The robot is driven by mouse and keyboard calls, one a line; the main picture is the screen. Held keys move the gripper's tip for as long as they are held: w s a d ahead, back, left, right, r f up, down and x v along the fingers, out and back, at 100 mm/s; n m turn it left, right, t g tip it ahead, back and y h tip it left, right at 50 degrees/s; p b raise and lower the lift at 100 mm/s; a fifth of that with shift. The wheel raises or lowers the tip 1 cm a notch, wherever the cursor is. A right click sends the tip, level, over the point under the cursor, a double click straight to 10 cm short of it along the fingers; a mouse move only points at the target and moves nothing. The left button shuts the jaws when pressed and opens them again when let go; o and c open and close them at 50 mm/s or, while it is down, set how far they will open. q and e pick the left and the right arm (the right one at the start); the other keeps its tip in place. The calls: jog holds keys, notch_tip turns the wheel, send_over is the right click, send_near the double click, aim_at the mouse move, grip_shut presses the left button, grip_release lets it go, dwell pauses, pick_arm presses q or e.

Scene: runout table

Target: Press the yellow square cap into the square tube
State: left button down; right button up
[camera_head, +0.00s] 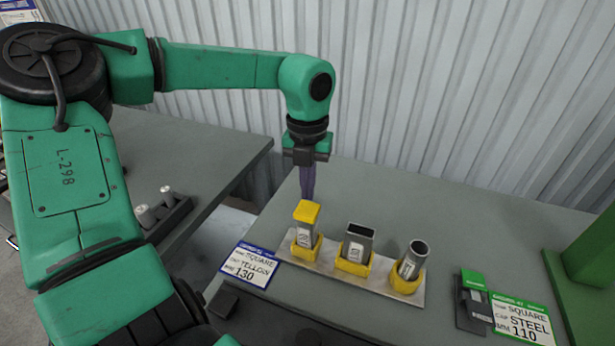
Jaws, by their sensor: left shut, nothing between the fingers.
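The yellow square cap (307,211) sits on the top end of the square tube (305,235), the leftmost of three tubes. That tube stands upright in a yellow socket on a light base plate (400,294). Whether the cap is fully seated cannot be told from here. My left gripper (307,196) points down with its fingers shut and empty. Its tips are right above or just behind the cap; I cannot tell if they touch it. My right gripper is not in view.
An open rectangular tube (358,243) and an open round tube (412,260) stand in yellow sockets to the right. A green post (592,255) stands far right.

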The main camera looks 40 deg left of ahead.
aim_at(307, 209)
pick_arm(q)
jog(key=f, duration=0.1)
jog(key=f+b, duration=0.1)
jog(key=f, duration=0.1)
jog(key=shift+w+a+f, duration=0.3)
jog(key=shift+f, duration=0.05)
jog(key=shift+w+a, duration=0.1)
jog(key=shift+w, duration=0.05)
jog(key=shift+s+r, duration=0.15)
jog(key=shift+s, duration=0.05)
jog(key=shift+s+d, duration=0.1)
jog(key=shift+d, duration=0.15)
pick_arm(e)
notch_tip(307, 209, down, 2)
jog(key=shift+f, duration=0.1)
pick_arm(q)
jog(key=shift+a+f+b, duration=0.1)
jog(key=shift+f+b, duration=0.25)
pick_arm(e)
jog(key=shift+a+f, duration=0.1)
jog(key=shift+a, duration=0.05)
pick_arm(q)
jog(key=shift+r, duration=0.15)
